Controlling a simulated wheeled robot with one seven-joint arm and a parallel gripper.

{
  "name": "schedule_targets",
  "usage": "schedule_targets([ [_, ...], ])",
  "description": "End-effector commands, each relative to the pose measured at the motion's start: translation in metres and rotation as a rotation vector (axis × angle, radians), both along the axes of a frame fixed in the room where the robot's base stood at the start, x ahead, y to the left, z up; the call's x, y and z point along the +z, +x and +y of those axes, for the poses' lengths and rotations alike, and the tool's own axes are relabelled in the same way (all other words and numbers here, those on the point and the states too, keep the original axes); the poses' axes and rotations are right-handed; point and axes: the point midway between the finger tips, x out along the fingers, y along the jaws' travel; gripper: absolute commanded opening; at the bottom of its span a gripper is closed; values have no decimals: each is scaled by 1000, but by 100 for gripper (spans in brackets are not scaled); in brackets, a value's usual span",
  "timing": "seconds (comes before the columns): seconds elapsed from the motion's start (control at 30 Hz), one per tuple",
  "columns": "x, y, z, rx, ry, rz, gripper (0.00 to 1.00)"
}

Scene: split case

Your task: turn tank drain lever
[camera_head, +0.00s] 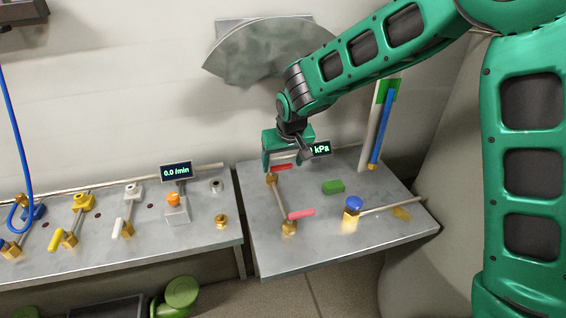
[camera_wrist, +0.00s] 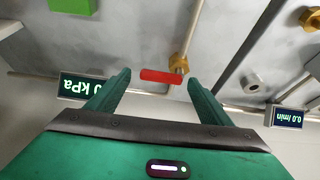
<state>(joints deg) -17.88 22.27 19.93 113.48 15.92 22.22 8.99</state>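My gripper (camera_head: 282,163) is over the back left part of the right-hand metal bench. In the wrist view my gripper (camera_wrist: 160,79) is open, with its two fingers on either side of a red lever (camera_wrist: 161,76). The lever sits on a brass valve (camera_wrist: 179,63), and no finger visibly grips it. In the head view this red lever (camera_head: 282,167) shows just below the gripper, partly hidden. No label shows which lever is the tank drain.
A kPa display (camera_head: 320,148) stands close beside the gripper. The left bench (camera_head: 110,255) holds several valves and a flow display (camera_head: 176,171).

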Motion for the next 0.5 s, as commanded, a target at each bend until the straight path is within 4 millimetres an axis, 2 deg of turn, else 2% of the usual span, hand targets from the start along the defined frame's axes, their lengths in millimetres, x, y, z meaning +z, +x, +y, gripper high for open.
schedule_targets([
  [0.23,12,-4,-1,0,2,-3,73],
  [0.5,57,-21,-7,0,2,-4,73],
])
